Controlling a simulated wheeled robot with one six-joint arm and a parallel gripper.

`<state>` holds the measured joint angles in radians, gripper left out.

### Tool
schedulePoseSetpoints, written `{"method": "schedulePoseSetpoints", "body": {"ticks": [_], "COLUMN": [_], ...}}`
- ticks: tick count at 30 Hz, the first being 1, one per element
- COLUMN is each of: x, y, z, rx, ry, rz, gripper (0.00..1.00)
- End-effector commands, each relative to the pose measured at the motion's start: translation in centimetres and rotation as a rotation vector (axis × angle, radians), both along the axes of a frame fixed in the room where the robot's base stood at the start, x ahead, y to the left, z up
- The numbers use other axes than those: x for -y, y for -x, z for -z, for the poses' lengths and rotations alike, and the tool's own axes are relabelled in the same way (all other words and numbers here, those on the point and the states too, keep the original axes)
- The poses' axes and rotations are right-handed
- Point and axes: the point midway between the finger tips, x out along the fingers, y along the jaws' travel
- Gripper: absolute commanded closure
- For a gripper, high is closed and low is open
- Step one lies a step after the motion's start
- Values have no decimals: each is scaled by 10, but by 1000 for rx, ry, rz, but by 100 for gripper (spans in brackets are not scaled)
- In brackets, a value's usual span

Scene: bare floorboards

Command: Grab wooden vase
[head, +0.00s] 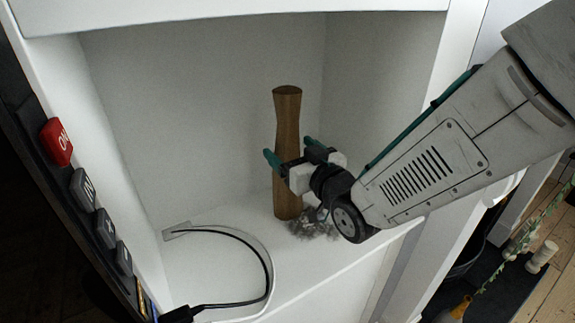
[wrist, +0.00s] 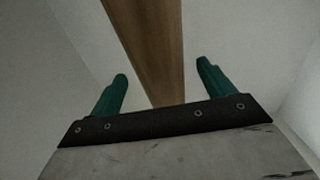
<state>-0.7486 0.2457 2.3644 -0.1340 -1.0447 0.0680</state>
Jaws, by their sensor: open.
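The wooden vase (head: 287,125) is a tall, slim brown cylinder with a slightly narrowed upper part. It stands upright on the white shelf in the head view. My gripper (head: 291,150) is at the vase's middle height, reaching in from the right, with its green-tipped fingers apart. In the wrist view the vase (wrist: 150,45) rises between the two green fingers of my gripper (wrist: 162,85), with a gap visible on each side. The vase's lower middle is partly hidden behind the gripper in the head view.
The white shelf compartment (head: 200,110) has walls behind and at the sides. A black cable (head: 262,262) curves on the shelf floor at front left. A grey fuzzy clump (head: 312,224) lies by the vase's base. A dark panel with a red button (head: 57,142) stands at left.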

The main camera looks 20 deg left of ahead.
Motion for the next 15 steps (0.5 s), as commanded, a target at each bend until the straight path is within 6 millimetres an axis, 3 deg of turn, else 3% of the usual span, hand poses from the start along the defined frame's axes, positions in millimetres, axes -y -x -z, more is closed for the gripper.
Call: {"method": "schedulePoseSetpoints", "body": {"ticks": [6,15], "x": [-26,-30], "y": [-19,-23], "z": [0,0], "rx": [-1,-1], "ry": [1,1], "rz": [-1,0], "gripper": [19,19]}}
